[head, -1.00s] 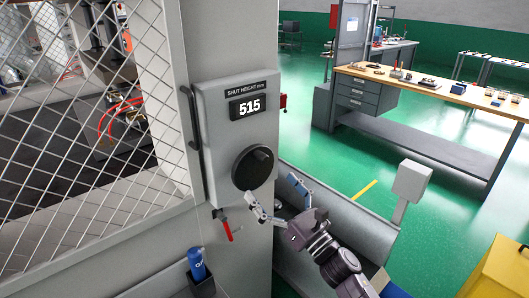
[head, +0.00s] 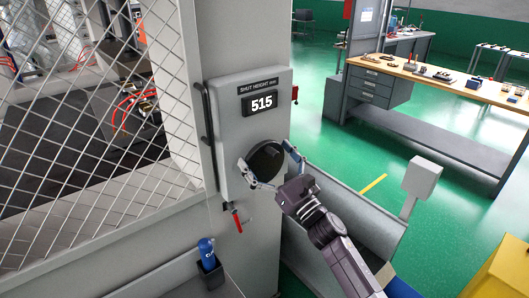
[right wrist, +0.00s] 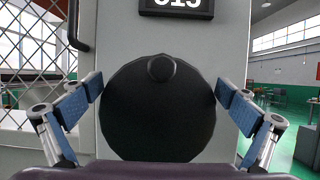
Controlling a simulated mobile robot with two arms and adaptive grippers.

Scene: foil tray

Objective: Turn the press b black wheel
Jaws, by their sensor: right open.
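The black wheel (head: 266,161) is a round disc with a small knob near its rim, mounted on a grey panel (head: 232,92). A display reading 515 (head: 261,105), labelled shut height mm, sits above it. My right gripper (head: 270,166) is open, with one finger on each side of the wheel. In the right wrist view the wheel (right wrist: 158,112) fills the middle between the two blue-padded fingers, its knob at the top. Small gaps seem to show between pads and rim; contact is unclear. My left gripper is not in view.
A wire mesh guard (head: 90,130) and a dark vertical handle (head: 207,122) are left of the panel. A red-handled lever (head: 237,221) hangs below the wheel, above a blue bottle (head: 207,250) in a holder. A grey bin (head: 345,215) stands close to my right arm.

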